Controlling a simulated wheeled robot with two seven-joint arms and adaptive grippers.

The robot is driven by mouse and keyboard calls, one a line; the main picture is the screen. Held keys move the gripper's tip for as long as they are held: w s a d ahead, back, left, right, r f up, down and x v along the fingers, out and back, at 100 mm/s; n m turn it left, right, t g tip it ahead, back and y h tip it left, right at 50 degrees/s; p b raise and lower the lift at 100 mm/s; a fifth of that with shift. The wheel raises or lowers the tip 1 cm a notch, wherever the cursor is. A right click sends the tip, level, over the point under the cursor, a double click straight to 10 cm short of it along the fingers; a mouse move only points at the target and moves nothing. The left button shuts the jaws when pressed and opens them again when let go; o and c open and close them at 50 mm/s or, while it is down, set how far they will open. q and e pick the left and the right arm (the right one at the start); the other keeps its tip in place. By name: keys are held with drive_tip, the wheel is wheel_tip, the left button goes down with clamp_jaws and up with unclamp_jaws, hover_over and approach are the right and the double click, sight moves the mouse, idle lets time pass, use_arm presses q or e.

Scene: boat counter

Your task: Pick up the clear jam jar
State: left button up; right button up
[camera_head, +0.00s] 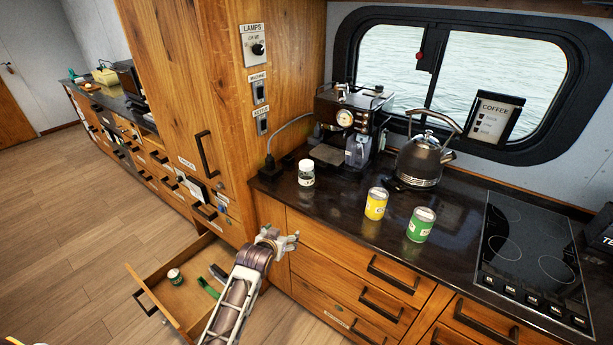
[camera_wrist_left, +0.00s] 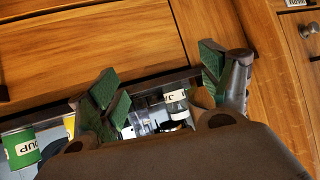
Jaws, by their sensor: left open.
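The clear jam jar (camera_head: 306,172) stands upright on the dark counter, with a pale lid and a white label. In the left wrist view the jar (camera_wrist_left: 176,104) shows between my open fingers but beyond them, apart from both, its lower part hidden by my gripper's body. My left gripper (camera_head: 286,240) is open and empty, in front of the wooden drawer fronts and below the counter's edge. Its green-padded fingers also show in the left wrist view (camera_wrist_left: 158,78).
A yellow can (camera_head: 376,204) and a green can (camera_head: 421,225) stand right of the jar. Behind are a coffee machine (camera_head: 348,125) and a kettle (camera_head: 421,160). An open drawer (camera_head: 150,273) holds another small jar (camera_head: 175,277). The cooktop (camera_head: 520,240) is at right.

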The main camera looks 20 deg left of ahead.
use_arm(q)
drive_tip(key=w+r+t, duration=0.3)
drive_tip(key=w+r, duration=0.2)
drive_tip(key=w, duration=0.2)
drive_tip(key=w+d+r+t, duration=0.1)
drive_tip(key=w+r+t, duration=0.2)
drive_tip(key=w+r, duration=0.3)
drive_tip(key=w, duration=0.2)
drive_tip(key=shift+w+d+n, duration=0.2)
drive_tip(key=shift+w+n, duration=0.1)
drive_tip(key=shift+n, duration=0.1)
use_arm(e)
drive_tip(key=shift+a, duration=0.4)
use_arm(q)
drive_tip(key=shift+r, duration=0.15)
use_arm(e)
drive_tip(key=shift+d, duration=0.2)
